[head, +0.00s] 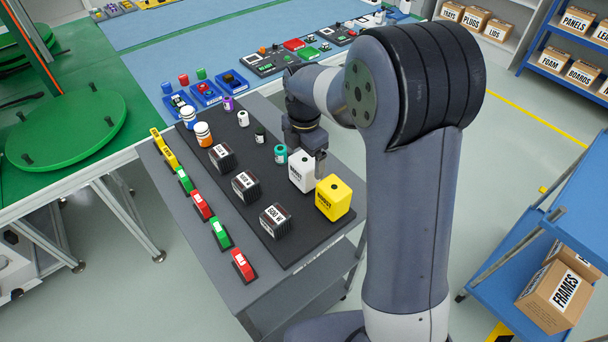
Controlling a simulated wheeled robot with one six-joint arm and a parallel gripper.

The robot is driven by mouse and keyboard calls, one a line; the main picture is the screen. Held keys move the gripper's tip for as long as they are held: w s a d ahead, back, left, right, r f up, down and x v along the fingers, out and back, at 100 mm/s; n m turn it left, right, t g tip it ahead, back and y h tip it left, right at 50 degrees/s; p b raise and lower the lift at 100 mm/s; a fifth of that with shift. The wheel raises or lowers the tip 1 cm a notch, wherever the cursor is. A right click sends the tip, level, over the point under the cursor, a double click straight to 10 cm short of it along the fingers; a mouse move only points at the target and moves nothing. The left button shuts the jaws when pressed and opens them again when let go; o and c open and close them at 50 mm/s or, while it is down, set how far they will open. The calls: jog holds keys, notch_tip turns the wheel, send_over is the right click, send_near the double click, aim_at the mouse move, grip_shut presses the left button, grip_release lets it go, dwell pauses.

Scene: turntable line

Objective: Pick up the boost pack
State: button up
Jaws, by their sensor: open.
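Two box-shaped packs stand on the dark mat of the grey cart, near its right edge. One is white (302,171), the other yellow (334,199). Both carry small dark lettering that looks like "BOOST", but it is too small to read surely. My gripper (318,164) points down just behind and right of the white pack. It is open, with nothing seen in it. Its fingers are partly hidden by the white pack, so I cannot tell whether they touch or straddle it. The yellow pack stands apart, nearer the camera.
Black blocks with white labels (276,219) and small cylinders (259,134) share the mat. Red, green and yellow parts (201,206) line the cart's left edge. A green turntable (66,130) is at left. A blue shelf cart (540,250) stands at right, with open floor between.

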jog(key=shift+w+f+p, duration=0.2)
jog(key=shift+f, duration=0.9)
jog(key=shift+w+f+p, duration=0.15)
jog(key=shift+f+p, duration=0.05)
jog(key=shift+f, duration=0.9)
jog(key=c, duration=1.7)
jog(key=shift+r, duration=0.1)
